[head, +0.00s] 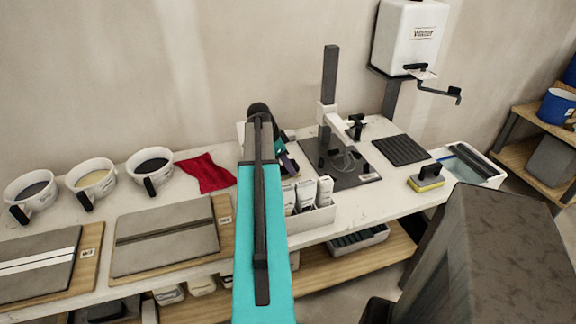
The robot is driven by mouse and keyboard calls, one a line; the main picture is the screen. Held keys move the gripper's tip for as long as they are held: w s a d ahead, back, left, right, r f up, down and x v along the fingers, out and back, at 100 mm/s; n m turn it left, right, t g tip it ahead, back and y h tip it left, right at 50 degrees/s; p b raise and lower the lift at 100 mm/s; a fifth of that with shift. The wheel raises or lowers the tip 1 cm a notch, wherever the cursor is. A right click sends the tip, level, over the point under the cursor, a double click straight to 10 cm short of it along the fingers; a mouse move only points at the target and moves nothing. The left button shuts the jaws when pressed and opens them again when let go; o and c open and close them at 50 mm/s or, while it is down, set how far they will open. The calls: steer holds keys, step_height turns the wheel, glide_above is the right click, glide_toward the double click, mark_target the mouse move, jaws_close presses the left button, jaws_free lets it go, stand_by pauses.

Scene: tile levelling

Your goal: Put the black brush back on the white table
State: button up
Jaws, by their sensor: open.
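The white table (365,205) runs along the wall and bears the tools and samples. My teal arm reaches over its middle. My gripper (288,165) shows only in part beyond the arm, above the table behind the white tubes, and it is open. The arm hides much of it. I cannot make out a black brush for certain; the arm covers part of the table. A yellow sponge block with a black handle (427,179) lies at the table's right.
Three white buckets (93,182), a red cloth (207,173) and tile boards (165,236) stand left. White tubes (325,191) stand in a holder near the arm. A stand (328,105), black ribbed mat (401,149), water tank (408,35) and washing tub (466,165) are right.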

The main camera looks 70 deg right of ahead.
steer(key=b+v, duration=0.1)
steer(key=v, duration=1)
steer(key=shift+r, duration=0.4)
steer(key=shift+a, duration=0.15)
stand_by(0.5)
